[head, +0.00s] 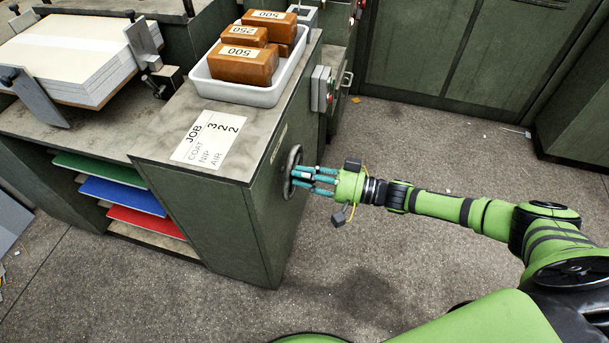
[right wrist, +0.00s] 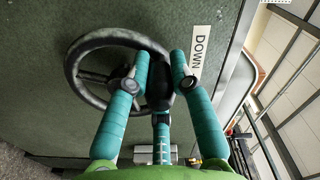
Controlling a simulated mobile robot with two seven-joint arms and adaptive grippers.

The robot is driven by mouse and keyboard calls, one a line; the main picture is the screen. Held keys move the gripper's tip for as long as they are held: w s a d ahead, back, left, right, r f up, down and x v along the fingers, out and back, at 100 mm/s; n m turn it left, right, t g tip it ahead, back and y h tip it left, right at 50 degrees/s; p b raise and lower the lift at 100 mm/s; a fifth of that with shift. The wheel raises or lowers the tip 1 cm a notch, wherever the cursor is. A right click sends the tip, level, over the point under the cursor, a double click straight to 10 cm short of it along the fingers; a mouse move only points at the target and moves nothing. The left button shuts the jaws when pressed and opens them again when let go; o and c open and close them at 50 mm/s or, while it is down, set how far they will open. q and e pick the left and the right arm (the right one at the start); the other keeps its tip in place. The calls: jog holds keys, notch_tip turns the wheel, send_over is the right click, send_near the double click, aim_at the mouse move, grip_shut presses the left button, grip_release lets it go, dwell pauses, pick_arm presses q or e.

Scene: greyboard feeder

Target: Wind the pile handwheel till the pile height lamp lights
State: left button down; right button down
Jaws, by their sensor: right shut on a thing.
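The pile handwheel (head: 293,157) is a dark spoked wheel on the end face of the green cabinet. In the right wrist view its rim (right wrist: 76,62) and spokes show beside a white DOWN label (right wrist: 199,52). My right gripper (head: 303,176) reaches it from the right. Its teal fingers (right wrist: 158,80) are closed around the dark handle (right wrist: 157,98) at the wheel's rim. The pile (head: 75,55) of pale boards stands on the bench at upper left. I cannot make out the pile height lamp. My left gripper is out of view.
A white tray (head: 262,96) of brown labelled blocks and a JOB card (head: 208,138) lie on the cabinet top. A button box (head: 321,88) is on the cabinet's side. Green, blue and red sheets (head: 125,194) fill shelves below. The floor (head: 390,150) around my right arm is clear.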

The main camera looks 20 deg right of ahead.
jog(key=shift+w+d+r, duration=0.1)
jog(key=shift+w+r, duration=0.05)
jog(key=shift+r, duration=0.1)
jog(key=c, duration=1.1)
grip_release()
jog(key=shift+f, duration=0.1)
jog(key=shift+f, duration=0.1)
jog(key=v, duration=1.2)
